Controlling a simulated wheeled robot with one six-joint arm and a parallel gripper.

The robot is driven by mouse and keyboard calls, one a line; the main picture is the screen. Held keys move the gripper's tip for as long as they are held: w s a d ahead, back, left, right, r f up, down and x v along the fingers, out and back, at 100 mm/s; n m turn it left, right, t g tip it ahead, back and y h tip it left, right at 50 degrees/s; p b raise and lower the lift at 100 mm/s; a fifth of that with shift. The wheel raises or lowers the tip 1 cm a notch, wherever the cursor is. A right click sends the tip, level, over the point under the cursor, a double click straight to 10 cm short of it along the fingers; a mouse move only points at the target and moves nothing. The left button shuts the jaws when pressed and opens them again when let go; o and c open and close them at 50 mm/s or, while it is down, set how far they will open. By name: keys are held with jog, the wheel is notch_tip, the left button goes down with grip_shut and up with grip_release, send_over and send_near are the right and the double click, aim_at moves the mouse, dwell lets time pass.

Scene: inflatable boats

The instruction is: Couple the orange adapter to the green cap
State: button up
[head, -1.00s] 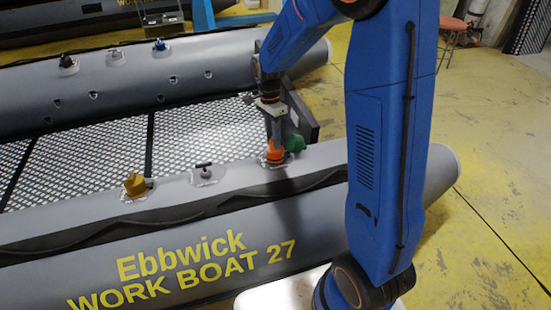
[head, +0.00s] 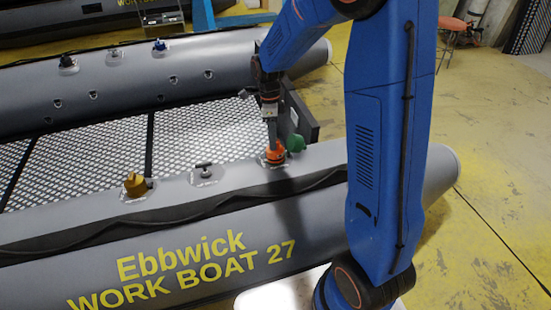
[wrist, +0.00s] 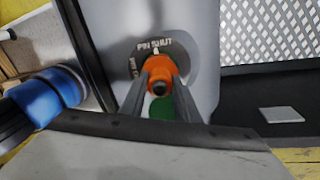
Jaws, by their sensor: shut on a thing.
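The orange adapter (head: 275,152) sits upright at a round grey valve patch on the near tube of the boat. The green cap (head: 296,143) is just right of it; whether the two touch is unclear. My gripper (head: 272,143) points down from above and is shut on the orange adapter. In the wrist view the adapter (wrist: 161,70) shows between the two grey fingers, with a dark round hole in its end. The green cap (wrist: 162,107) shows partly behind the fingers. Lettering that reads "PIN SHUT" and a white mark stand beside the adapter.
A yellow-brown cap (head: 135,185) and a dark T-handle (head: 203,166) stand on the same tube to the left. A dark board (head: 300,117) closes the boat's end behind the gripper. Dark and blue valve caps (head: 160,46) sit on the far tube.

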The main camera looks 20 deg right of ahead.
jog(key=shift+m, duration=0.6)
jog(key=m, duration=0.4)
jog(key=shift+w, duration=0.1)
jog(key=o, duration=1.1)
jog(key=shift+o, duration=0.2)
jog(key=w+r, duration=0.3)
jog(key=r, duration=1.4)
jog(key=shift+w, duration=0.2)
